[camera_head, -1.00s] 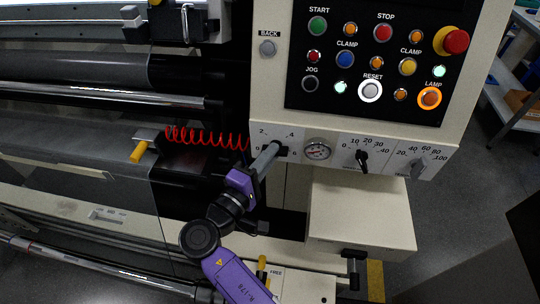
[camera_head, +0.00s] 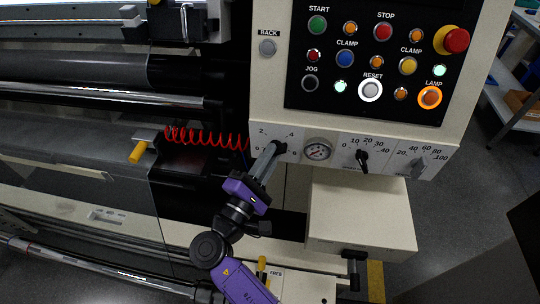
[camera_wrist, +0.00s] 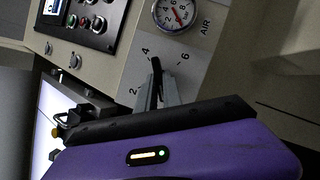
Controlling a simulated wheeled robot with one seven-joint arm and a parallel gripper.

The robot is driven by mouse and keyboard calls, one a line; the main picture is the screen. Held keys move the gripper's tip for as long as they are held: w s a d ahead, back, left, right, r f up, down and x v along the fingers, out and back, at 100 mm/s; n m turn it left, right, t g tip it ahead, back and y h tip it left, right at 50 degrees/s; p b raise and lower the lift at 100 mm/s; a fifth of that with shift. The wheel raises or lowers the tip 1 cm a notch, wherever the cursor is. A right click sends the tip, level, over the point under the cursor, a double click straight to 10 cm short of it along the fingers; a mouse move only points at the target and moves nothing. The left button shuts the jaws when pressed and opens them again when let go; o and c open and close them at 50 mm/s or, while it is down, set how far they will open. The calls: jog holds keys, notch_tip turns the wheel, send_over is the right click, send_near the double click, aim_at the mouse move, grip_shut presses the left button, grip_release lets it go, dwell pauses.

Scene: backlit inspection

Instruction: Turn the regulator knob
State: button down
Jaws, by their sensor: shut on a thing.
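The regulator knob (camera_head: 282,147) is a small dark knob on the pale lower panel strip, inside a dial marked 2, 4 and 6. My gripper (camera_head: 274,152) reaches up to it from below, and its grey fingers are shut on the knob. In the wrist view, the dark knob (camera_wrist: 156,72) shows as a narrow bar between the two fingertips of my gripper (camera_wrist: 160,84), pointing up between the 4 and the 6. The fingers hide part of the knob and of the dial.
A round pressure gauge (camera_head: 318,150) sits just right of the knob. A black button panel (camera_head: 375,62) is above. A red coiled hose (camera_head: 205,137) hangs at the left.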

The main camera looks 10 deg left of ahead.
jog(key=c, duration=1.5)
grip_release()
jog(key=b+v, duration=0.1)
jog(key=v, duration=0.7)
jog(key=shift+w, duration=0.1)
